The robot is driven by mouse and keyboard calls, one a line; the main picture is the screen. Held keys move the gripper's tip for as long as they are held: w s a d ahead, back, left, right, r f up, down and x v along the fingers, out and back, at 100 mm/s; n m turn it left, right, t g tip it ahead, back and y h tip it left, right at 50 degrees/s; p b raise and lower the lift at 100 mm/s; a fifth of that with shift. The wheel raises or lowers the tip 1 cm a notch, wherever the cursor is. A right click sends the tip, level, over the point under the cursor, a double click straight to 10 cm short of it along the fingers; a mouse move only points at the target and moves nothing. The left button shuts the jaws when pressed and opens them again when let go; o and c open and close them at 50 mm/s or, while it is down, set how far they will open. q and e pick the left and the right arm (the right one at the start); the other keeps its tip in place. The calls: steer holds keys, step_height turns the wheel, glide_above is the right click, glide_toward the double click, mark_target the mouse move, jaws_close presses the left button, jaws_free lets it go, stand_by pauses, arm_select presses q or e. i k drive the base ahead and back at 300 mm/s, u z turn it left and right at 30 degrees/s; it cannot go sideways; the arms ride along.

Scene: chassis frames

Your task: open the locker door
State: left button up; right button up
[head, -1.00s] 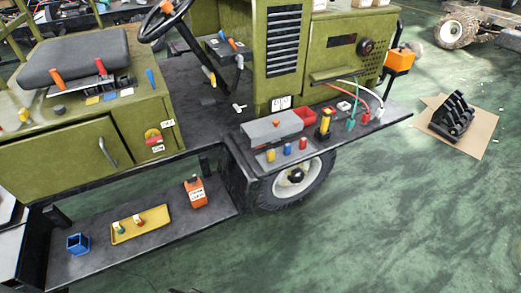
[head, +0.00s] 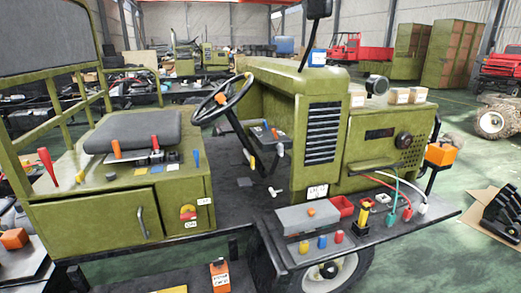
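The green locker door (head: 98,225) is on the front of the seat box at the left of the chassis, in the head view. It has an upright grey bar handle (head: 142,222) near its right edge. The door looks shut, flush with the box front. A red and yellow switch (head: 188,213) with an "ON" label is on the panel to the right of the door. Neither of my grippers shows in the head view.
A dark seat (head: 133,133) and several coloured levers are on top of the box. A steering wheel (head: 223,99) stands to the right. A black shelf (head: 390,237) with a grey box and small coloured parts juts out at right.

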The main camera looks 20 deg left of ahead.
mark_target(86, 225)
steer(key=u, duration=1.9)
